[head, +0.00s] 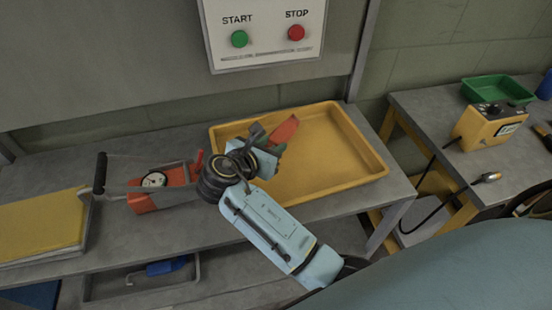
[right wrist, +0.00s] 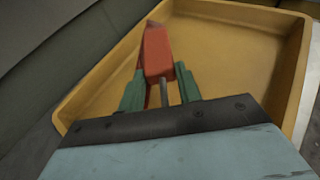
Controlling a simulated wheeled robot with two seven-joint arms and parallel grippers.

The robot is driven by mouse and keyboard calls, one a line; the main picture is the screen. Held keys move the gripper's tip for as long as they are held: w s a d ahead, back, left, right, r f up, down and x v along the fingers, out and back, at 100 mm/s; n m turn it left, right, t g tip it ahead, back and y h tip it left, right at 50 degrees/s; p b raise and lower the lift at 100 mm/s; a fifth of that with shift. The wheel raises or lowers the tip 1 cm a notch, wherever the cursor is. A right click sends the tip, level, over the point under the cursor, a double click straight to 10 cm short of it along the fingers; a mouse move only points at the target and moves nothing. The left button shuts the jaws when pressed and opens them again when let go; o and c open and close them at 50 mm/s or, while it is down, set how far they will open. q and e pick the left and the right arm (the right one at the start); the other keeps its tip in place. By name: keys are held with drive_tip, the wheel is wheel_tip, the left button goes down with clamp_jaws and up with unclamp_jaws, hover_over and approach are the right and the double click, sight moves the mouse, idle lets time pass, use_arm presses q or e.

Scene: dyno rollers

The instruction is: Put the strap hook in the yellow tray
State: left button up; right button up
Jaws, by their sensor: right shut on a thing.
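My right gripper (head: 277,147) is over the left part of the yellow tray (head: 372,165). Its green fingers are shut on a red piece with a thin grey rod, which I take to be the strap hook (head: 285,129). In the right wrist view the strap hook (right wrist: 156,50) sticks out ahead of the fingers (right wrist: 161,80), in front of the yellow tray (right wrist: 290,65). I cannot tell whether it touches the tray floor. The gripper and wrist hide part of the tray's left side. My left gripper is not in view.
A yellow folder (head: 40,225) lies far left. A START/STOP panel (head: 265,42) hangs behind. The right table holds a green tray (head: 497,90) and a yellow device (head: 488,128).

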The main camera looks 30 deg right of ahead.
drive_tip(key=shift+f, duration=0.55)
wheel_tip(320, 180, down, 4)
drive_tip(key=shift+r+b, duration=0.15)
drive_tip(key=shift+b, duration=0.55)
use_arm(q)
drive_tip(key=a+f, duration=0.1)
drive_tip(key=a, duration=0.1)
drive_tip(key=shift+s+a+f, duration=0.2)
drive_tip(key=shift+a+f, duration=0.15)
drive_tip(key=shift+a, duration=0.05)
use_arm(e)
drive_tip(key=o, duration=0.7)
drive_tip(key=shift+f, duration=0.2)
drive_tip(key=shift+c, duration=0.2)
drive_tip(key=o, duration=0.4)
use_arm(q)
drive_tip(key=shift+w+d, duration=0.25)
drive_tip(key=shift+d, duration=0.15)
